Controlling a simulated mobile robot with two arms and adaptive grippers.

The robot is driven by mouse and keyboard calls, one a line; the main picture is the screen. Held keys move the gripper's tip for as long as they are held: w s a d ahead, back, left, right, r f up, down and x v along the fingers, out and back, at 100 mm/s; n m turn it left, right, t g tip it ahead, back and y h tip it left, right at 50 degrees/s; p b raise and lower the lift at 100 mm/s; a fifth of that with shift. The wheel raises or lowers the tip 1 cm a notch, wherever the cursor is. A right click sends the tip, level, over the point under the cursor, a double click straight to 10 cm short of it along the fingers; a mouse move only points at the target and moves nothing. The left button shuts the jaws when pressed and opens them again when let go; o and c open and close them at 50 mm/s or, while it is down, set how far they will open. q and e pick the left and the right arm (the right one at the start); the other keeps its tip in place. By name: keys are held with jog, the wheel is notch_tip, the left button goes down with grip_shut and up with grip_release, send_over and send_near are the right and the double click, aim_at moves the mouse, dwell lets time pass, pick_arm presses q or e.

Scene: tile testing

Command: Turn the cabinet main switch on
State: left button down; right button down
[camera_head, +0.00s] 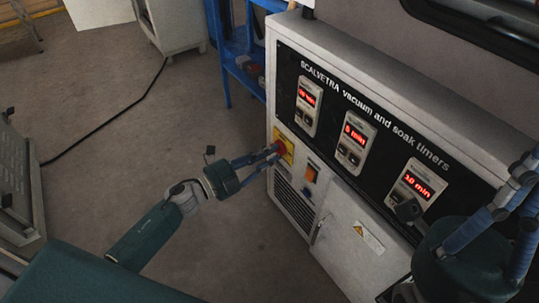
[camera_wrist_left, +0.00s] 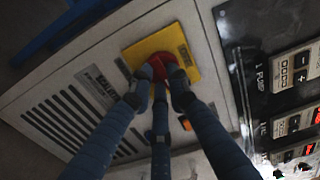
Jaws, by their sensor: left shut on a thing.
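The cabinet (camera_head: 330,205) is a pale box with a black panel marked "SCALVETRA vacuum and soak timers". Its main switch is a red knob on a yellow plate (camera_head: 284,155) at the panel's lower left. My left gripper (camera_head: 277,151) reaches in from the left and is shut on the red knob. In the left wrist view, the red knob (camera_wrist_left: 153,66) sits between the blue fingers (camera_wrist_left: 157,90), which hide part of it; the yellow plate (camera_wrist_left: 190,45) shows behind.
Three timers (camera_head: 354,142) with lit red displays sit on the black panel. An orange switch (camera_head: 311,174) and a vent grille (camera_head: 290,204) lie below the knob. A blue shelf (camera_head: 238,55) stands behind the cabinet. A black cable (camera_head: 105,122) crosses the open floor.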

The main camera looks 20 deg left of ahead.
pick_arm(q)
jog(key=shift+m, duration=0.5)
jog(key=shift+f, duration=0.1)
jog(key=c, duration=1.7)
grip_release()
jog(key=shift+o, duration=0.2)
jog(key=shift+a, duration=0.1)
jog(key=v, duration=1.2)
